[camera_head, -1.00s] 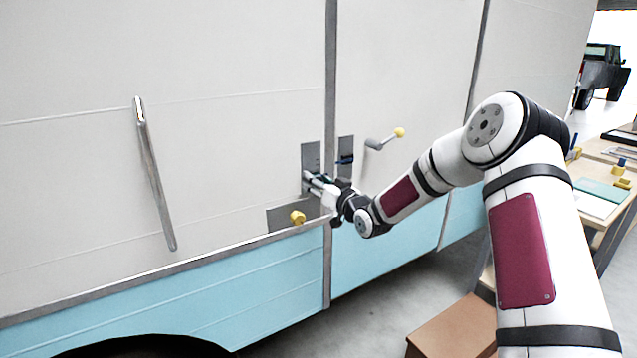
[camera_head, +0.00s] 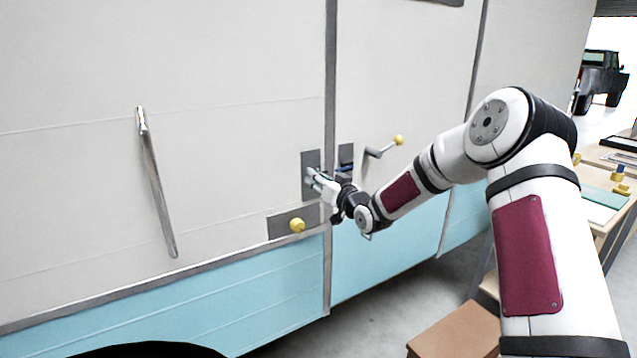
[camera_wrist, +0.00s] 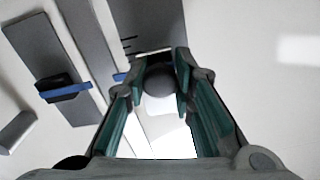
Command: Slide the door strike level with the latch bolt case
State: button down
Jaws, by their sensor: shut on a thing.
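My gripper (camera_wrist: 160,88) is shut on a grey round knob (camera_wrist: 158,81), which I take to be the door strike's. The strike's grey plate (camera_head: 308,160) is left of the upright seam; my fingers hide much of the strike. The latch bolt case (camera_wrist: 58,90) is a black block with a blue stripe on a grey plate, just across the seam; the head view shows it too (camera_head: 346,170). A small blue piece (camera_wrist: 120,77) by my left finger lies nearly in line with that stripe. Exact levelness is hard to tell.
A yellow knob (camera_head: 297,225) on a grey plate sits below my gripper. A handle with a yellow end (camera_head: 384,147) is to the right, and a long metal grab bar (camera_head: 157,185) to the left. A brown box (camera_head: 455,328) and a workbench (camera_head: 603,205) stand at right.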

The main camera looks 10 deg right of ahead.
jog(key=c, duration=1.3)
grip_release()
jog(key=shift+f, duration=0.1)
jog(key=shift+c, duration=0.2)
jog(key=v, duration=1.2)
